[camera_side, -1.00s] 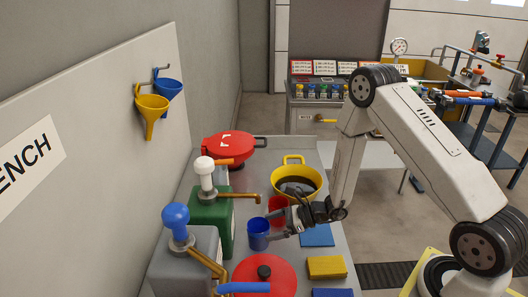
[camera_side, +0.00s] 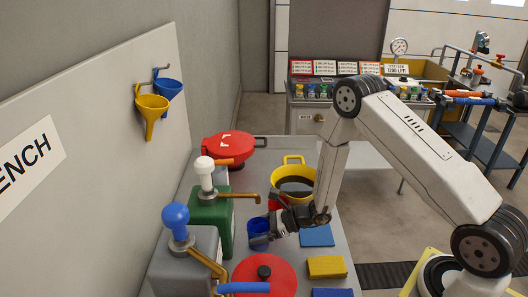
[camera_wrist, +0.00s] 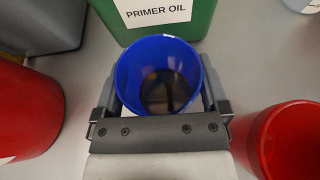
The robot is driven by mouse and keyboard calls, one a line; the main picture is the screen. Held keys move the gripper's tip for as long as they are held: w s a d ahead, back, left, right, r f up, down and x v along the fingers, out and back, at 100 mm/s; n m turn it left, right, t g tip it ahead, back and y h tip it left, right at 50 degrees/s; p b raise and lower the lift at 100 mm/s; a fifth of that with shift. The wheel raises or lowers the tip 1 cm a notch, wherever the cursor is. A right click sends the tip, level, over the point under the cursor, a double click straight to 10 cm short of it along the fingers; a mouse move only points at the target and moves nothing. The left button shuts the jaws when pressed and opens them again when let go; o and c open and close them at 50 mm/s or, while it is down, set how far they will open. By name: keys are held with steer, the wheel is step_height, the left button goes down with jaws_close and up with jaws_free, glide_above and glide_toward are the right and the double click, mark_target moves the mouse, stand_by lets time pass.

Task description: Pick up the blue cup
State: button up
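The blue cup (camera_side: 258,227) stands upright on the grey bench in front of the green primer oil container. In the wrist view the blue cup (camera_wrist: 160,52) sits between my two fingers, and its dark inside shows from above. My gripper (camera_side: 262,240) reaches in low from the right at the cup. In the wrist view my gripper (camera_wrist: 160,90) has one finger along each side of the cup, close to its wall. The rim hides the inner finger faces, so I cannot tell whether they touch it.
A red cup (camera_wrist: 292,140) stands close on the right. The green container (camera_wrist: 150,12) is right behind the blue cup. A red lid (camera_side: 262,275), a yellow pan (camera_side: 294,184), a blue pad (camera_side: 317,236) and a yellow block (camera_side: 327,267) lie around.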

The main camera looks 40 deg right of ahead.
steer(key=c, duration=0.9)
steer(key=shift+o, duration=0.2)
steer(key=shift+d+r, duration=0.1)
steer(key=shift+r, duration=0.25)
steer(key=shift+s+r, duration=0.1)
steer(key=shift+r, duration=0.05)
step_height(320, 180, up, 6)
steer(key=s+d, duration=1.3)
steer(key=shift+s+d, duration=0.3)
steer(key=shift+d, duration=0.05)
stand_by(0.6)
steer(key=shift+s+d, duration=0.1)
steer(key=shift+s, duration=0.05)
stand_by(0.8)
